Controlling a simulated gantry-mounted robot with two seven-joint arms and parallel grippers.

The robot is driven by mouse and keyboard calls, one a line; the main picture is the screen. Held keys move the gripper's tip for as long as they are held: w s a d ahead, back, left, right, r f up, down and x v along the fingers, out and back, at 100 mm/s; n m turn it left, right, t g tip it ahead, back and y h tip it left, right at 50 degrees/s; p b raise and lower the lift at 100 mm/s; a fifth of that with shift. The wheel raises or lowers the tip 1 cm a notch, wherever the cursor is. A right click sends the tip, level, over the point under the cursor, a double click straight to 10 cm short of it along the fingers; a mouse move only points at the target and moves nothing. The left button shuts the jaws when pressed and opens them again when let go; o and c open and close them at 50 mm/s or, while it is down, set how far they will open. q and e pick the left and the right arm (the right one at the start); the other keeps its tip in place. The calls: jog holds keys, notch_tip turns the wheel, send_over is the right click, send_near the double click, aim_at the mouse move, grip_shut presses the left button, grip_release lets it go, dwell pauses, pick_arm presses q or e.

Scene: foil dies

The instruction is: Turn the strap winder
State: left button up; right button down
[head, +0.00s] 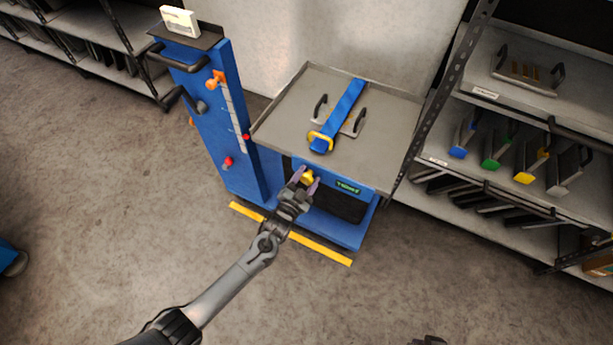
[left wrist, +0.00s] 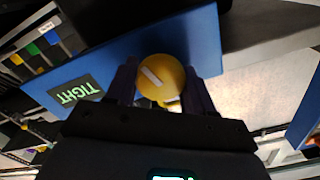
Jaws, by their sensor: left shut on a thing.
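The strap winder is a round yellow knob (head: 307,177) on the blue front of the cart, under the tray edge. In the left wrist view the knob (left wrist: 160,77) has a pale line across its face, slanting. My left gripper (head: 304,181) is shut on the knob, one finger on each side. A blue strap (head: 345,106) with a yellow buckle lies over a grey plate with two black handles (head: 352,122) on the tray. A lit green sign (head: 348,187) beside the knob reads TIGHT in the left wrist view (left wrist: 76,93). A dark piece at the head view's bottom edge may be my right gripper (head: 427,341).
The cart's grey tray (head: 285,117) overhangs the knob. A blue post (head: 227,134) with handles and orange and red knobs stands left. A shelf rack (head: 505,120) with coloured-ended dies stands right. A yellow floor line (head: 320,249) runs in front; the floor before it is open.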

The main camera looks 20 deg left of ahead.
pick_arm(q)
jog(key=shift+m, duration=0.4)
jog(key=o, duration=1)
jog(key=shift+s+p, duration=0.4)
jog(key=shift+s, duration=0.15)
jog(key=shift+s+a+p, duration=0.2)
jog(key=shift+s+p, duration=0.3)
jog(key=shift+s, duration=1.1)
jog(key=shift+s+a+p, duration=0.2)
jog(key=shift+s+p, duration=0.25)
jog(key=shift+s, duration=1.15)
jog(key=shift+s+a+p, duration=0.2)
jog(key=shift+s+p, duration=0.3)
jog(key=shift+s, duration=1.1)
